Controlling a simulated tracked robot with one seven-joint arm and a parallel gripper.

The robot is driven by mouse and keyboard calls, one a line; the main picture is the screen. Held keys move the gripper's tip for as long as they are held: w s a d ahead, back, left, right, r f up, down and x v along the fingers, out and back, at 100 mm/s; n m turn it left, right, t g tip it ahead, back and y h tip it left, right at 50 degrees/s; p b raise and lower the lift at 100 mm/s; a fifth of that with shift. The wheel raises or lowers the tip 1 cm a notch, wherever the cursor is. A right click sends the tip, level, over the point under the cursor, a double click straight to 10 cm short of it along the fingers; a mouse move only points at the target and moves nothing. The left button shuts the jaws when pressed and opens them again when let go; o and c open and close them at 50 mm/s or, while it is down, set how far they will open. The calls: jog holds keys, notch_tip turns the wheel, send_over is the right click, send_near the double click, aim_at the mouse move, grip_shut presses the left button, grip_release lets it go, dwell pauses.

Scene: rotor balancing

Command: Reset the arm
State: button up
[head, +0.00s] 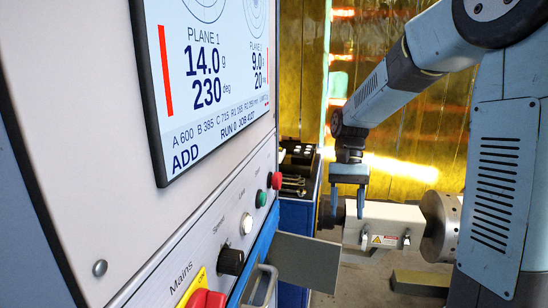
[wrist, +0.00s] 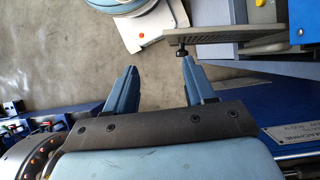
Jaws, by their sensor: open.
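My gripper (head: 350,206) hangs from my arm with its two blue fingers pointing down and apart. In the head view it appears near the left end of the white housing (head: 385,216) of the machine; I cannot tell the depth between them. In the wrist view the fingers of my gripper (wrist: 156,76) are spread, with only bare floor visible between them. Nothing is held. My arm reaches in from the right of the head view, bent at its elbow.
A console screen (head: 205,80) reads ADD, 14.0 g, 230 deg. Below are knobs, buttons and a grey plate (head: 305,262). In the wrist view a grey plate (wrist: 235,32) lies close to the right finger. A drilled metal disc (head: 440,228) stands right of the housing.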

jog(key=s+d+r+n+t, duration=0.1)
jog(key=s+r+t, duration=0.3)
jog(key=s, duration=0.4)
jog(key=s+d+r+n+t, duration=0.2)
jog(key=s+d+r+t, duration=0.2)
jog(key=s+t, duration=0.3)
jog(key=shift+s+d+r+h, duration=0.4)
jog(key=shift+s+r, duration=0.15)
jog(key=shift+s, duration=0.3)
jog(key=shift+c, duration=0.2)
